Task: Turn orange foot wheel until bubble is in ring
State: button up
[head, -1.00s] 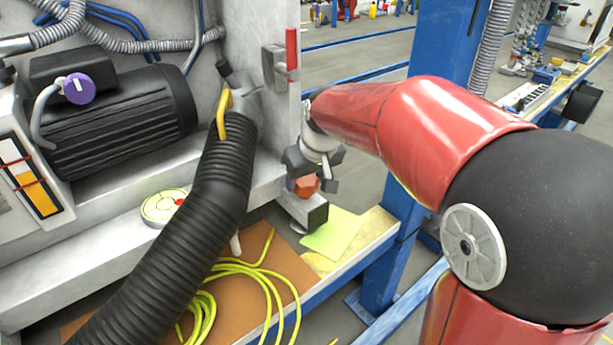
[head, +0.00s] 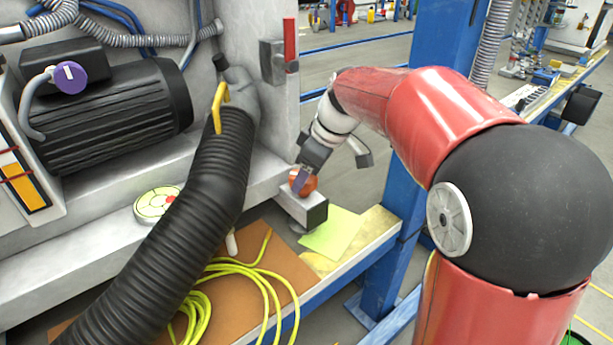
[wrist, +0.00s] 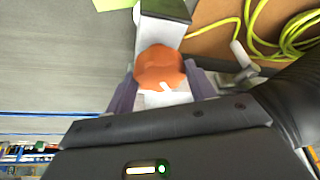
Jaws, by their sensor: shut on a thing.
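The orange foot wheel (head: 304,182) sits on top of a grey foot block at the machine's lower right corner. It also shows in the wrist view (wrist: 160,68), with a small white mark on it. My gripper (head: 302,180) is shut on the wheel, with one purple finger on each side of it in the wrist view (wrist: 160,86). The round bubble level (head: 157,204) lies on the machine's ledge, left of the black hose. The bubble is too small to place surely.
A thick black corrugated hose (head: 195,210) with a yellow handle stands between the level and the wheel. Yellow cable (head: 265,285) lies coiled on a brown board. A pale green sheet (head: 333,232) lies beside the foot block. A blue post (head: 400,210) rises behind my arm.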

jog(key=n+g, duration=0.1)
jog(key=n, duration=0.3)
jog(key=n+g, duration=0.1)
jog(key=n, duration=0.1)
jog(key=shift+w+n+g+y+p, duration=0.3)
jog(key=shift+p, duration=0.05)
jog(key=n, duration=0.2)
jog(key=n+g+p, duration=0.1)
jog(key=n, duration=0.1)
jog(key=shift+w+r+g+p, duration=0.1)
jog(key=shift+g+p, duration=0.2)
jog(key=shift+n+g+h+p, duration=0.4)
jog(key=shift+n+p, duration=0.05)
jog(key=shift+n, duration=0.65)
jog(key=o, duration=0.9)
jog(key=shift+o, duration=0.2)
jog(key=shift+w, duration=0.1)
jog(key=p+v, duration=0.1)
jog(key=v, duration=0.6)
jog(key=shift+r, duration=0.3)
